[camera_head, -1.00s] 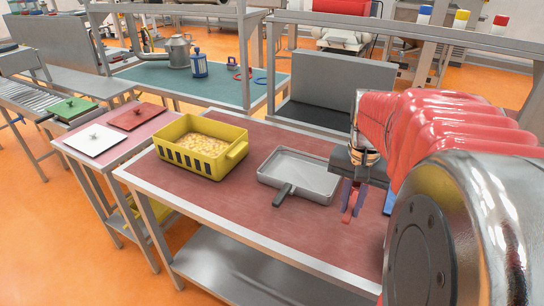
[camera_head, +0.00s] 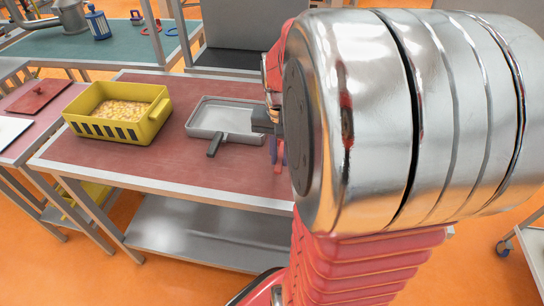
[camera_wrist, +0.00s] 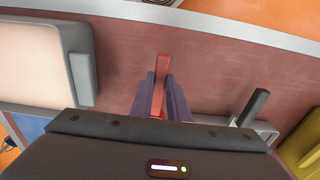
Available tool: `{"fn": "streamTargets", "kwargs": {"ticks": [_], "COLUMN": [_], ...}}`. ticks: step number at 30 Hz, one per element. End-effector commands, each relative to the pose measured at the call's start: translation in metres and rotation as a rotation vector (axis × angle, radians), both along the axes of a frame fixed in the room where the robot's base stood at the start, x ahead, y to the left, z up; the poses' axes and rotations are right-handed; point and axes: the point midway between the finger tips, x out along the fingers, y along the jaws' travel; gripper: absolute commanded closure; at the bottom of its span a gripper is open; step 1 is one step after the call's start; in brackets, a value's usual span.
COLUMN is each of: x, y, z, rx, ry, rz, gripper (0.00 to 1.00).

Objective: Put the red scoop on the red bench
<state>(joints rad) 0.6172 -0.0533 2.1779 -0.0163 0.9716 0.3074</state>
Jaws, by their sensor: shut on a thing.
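The red scoop (camera_wrist: 160,84) is held between the two purple fingers of my gripper (camera_wrist: 160,103) in the wrist view. A small part of it shows below my arm in the head view (camera_head: 281,154). The red bench (camera_head: 180,165) lies under it, with its red top and pale metal edge. My gripper (camera_head: 276,152) is over the bench, just right of the grey pan. The scoop's far end points toward the bench top, and I cannot tell whether it touches. My arm hides the bench's right part in the head view.
The grey pan (camera_head: 226,119), with a dark handle, sits left of my gripper. A yellow crate (camera_head: 155,122) of yellowish pieces stands farther left. A pale, grey-rimmed object (camera_wrist: 45,60) is on the gripper's other side in the wrist view. Bench top near the front edge is clear.

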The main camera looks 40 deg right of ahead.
Motion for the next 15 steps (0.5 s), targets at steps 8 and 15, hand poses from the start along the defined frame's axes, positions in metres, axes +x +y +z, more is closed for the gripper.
{"fn": "streamTargets", "kwargs": {"ticks": [8,15], "x": [-0.001,0.0], "y": [0.001,0.001], "z": [-0.029,-0.037], "rx": [0.003,0.0], "ry": [0.003,0.0], "rz": [0.001,0.001], "gripper": [1.0,1.0]}}
